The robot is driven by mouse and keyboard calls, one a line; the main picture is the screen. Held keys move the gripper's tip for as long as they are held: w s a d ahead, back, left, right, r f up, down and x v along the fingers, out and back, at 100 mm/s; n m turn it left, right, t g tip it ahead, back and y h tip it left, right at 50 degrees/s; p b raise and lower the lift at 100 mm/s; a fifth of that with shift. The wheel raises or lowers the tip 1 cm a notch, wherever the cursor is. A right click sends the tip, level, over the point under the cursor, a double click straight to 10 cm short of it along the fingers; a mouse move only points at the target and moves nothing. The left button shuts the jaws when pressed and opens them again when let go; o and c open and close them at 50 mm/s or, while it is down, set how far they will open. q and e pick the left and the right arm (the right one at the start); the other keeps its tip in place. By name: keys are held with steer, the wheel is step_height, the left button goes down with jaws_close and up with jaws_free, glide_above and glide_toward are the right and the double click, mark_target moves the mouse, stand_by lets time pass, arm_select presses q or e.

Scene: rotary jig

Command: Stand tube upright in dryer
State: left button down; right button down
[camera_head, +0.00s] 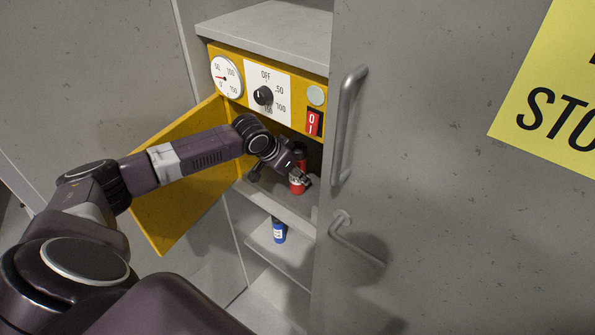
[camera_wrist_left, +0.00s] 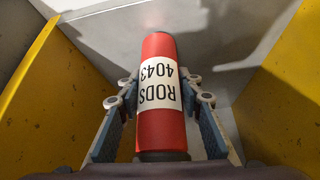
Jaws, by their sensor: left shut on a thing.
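The red tube (camera_head: 297,184) has a white label reading "RODS 4043". It is inside the dryer's opening in the head view, and it fills the middle of the left wrist view (camera_wrist_left: 162,75). My left gripper (camera_head: 298,176) is shut on the tube, with a finger on each side of it in the left wrist view (camera_wrist_left: 160,95). The tube looks about upright in the head view; I cannot tell whether its base touches the dryer floor. The yellow-fronted dryer (camera_head: 285,115) has its door (camera_head: 180,205) open to the left. My right gripper is not in view.
A blue tube (camera_head: 279,231) is on the shelf (camera_head: 292,262) below. A grey cabinet door with a handle (camera_head: 349,115) borders the opening on the right.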

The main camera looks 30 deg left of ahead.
mark_target(299, 149)
arm_select(q)
steer(key=shift+f, duration=0.1)
steer(key=c, duration=1.4)
jaws_free()
steer(key=shift+f, duration=0.15)
steer(key=shift+o, duration=0.2)
steer(key=shift+r, duration=0.2)
steer(key=b+v, duration=0.2)
steer(key=v, duration=1)
steer(key=shift+f, duration=0.1)
